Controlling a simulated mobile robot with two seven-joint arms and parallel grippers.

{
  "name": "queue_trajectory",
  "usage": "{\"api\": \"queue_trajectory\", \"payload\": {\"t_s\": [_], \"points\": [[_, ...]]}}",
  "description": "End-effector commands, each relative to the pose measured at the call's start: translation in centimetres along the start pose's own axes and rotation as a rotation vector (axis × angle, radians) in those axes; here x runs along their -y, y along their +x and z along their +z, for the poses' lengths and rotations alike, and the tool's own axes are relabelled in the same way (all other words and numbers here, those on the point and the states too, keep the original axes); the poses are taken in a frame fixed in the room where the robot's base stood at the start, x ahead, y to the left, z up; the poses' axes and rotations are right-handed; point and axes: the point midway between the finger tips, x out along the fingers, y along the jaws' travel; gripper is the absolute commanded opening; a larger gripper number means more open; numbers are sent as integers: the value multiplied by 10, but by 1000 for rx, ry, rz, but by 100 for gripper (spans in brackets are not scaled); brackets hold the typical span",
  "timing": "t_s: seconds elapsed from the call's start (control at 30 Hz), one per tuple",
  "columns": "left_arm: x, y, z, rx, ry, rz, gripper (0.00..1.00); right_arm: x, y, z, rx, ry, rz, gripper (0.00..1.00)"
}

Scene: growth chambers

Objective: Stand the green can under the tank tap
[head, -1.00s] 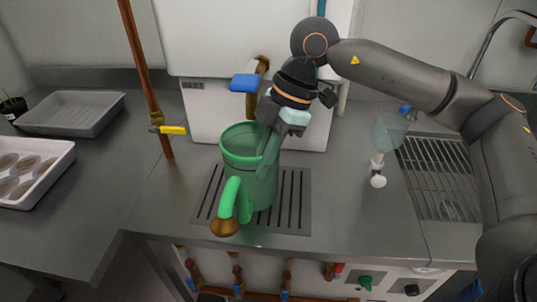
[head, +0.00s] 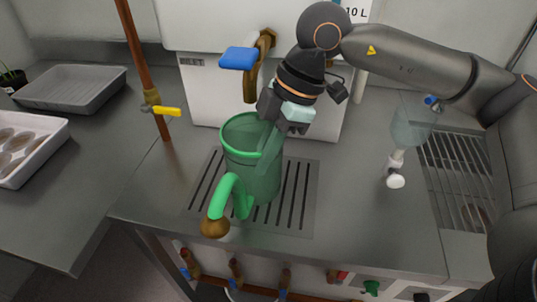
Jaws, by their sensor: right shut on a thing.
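The green can (head: 262,182) is upright, with its curved green spout and brown rose (head: 215,227) pointing toward the front. It is over the slotted drain grate (head: 301,212); I cannot tell whether its base touches the grate. The brass tank tap (head: 251,88) with a blue lever (head: 238,58) is on the white tank (head: 205,95) behind, its outlet just above the can's back rim in the picture. My right gripper (head: 275,128) is shut on the can at its right back side, and hides part of the rim. My left gripper is not in view.
A copper pipe with a yellow-handled valve (head: 166,111) stands to the left. A clear funnel-shaped vessel (head: 411,125) and a sink rack (head: 452,170) are on the right. Grey (head: 75,88) and white (head: 42,150) trays are on the left counter. The counter beside the grate is clear.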

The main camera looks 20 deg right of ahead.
Motion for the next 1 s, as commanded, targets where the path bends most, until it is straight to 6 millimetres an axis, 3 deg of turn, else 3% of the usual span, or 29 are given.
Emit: {"api": "queue_trajectory", "payload": {"t_s": [0.4,0.43,0.7,1.0], "points": [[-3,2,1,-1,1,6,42,1,4,0,-1,0,1,0],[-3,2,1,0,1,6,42,1,4,1,0,1,0,7],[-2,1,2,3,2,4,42,1,3,0,0,1,1,37],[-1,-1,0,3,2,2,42,1,0,-1,0,1,1,37]]}}
